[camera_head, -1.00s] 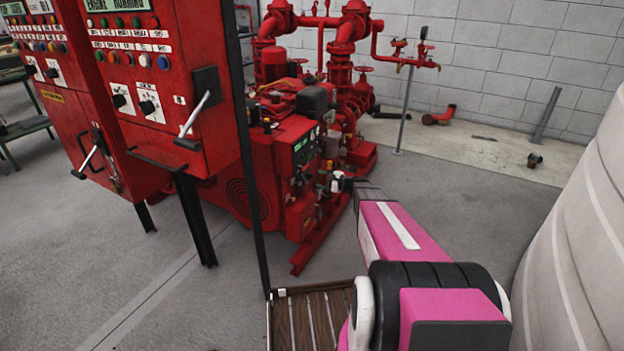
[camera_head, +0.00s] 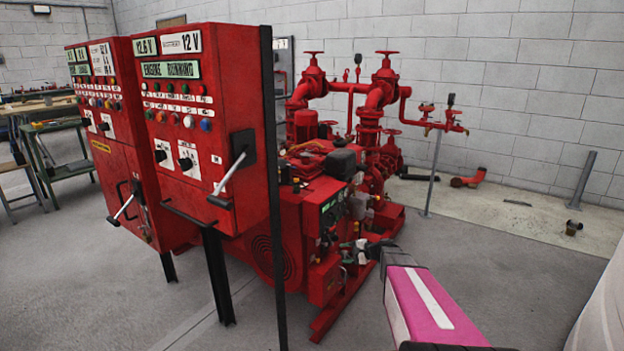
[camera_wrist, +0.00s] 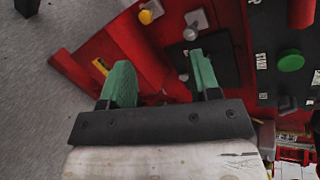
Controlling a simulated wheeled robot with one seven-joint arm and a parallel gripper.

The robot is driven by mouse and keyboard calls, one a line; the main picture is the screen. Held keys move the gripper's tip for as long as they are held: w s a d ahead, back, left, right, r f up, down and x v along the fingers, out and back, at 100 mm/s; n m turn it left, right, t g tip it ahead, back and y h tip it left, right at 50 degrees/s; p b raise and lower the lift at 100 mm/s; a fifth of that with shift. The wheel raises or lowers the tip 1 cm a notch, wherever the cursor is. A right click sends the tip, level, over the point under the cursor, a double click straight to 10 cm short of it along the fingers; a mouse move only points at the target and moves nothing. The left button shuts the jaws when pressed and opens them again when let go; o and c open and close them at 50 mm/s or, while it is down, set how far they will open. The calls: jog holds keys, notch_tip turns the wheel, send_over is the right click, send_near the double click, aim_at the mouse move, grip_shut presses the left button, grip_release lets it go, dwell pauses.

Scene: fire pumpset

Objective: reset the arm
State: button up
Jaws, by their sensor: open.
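My arm is pink with a white stripe and reaches in from the lower right in the head view. My gripper (camera_head: 361,250) is at its end, small, in front of the red pump engine (camera_head: 318,205). In the wrist view my gripper (camera_wrist: 160,85) shows two green fingers set apart, with nothing held between them. Beyond the fingers is a red panel with a dark plate (camera_wrist: 215,60), a grey knob (camera_wrist: 197,22), a yellow knob (camera_wrist: 150,12) and a green button (camera_wrist: 290,60). I cannot tell whether the fingers touch anything.
Two red control cabinets (camera_head: 205,130) on black legs stand at the left, with a thin black post (camera_head: 272,180) beside them. Red pipes with valves (camera_head: 370,100) stand behind the engine. A pale rounded object (camera_head: 602,300) is at the right edge. Floor is clear at lower left.

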jog(key=s+a+n+g+h, duration=0.3)
jog(key=s+n+g+h, duration=0.15)
jog(key=s, duration=0.85)
jog(key=s+d+r+n+h, duration=0.1)
jog(key=s+d+n+h, duration=0.1)
jog(key=s+h, duration=0.2)
jog(key=s+d+r+n+g+h, duration=0.1)
jog(key=s+d+r+n+h, duration=0.1)
jog(key=s, duration=0.5)
jog(key=shift+d+n+h, duration=0.15)
jog(key=shift+n+h, duration=0.5)
jog(key=shift+h, duration=0.4)
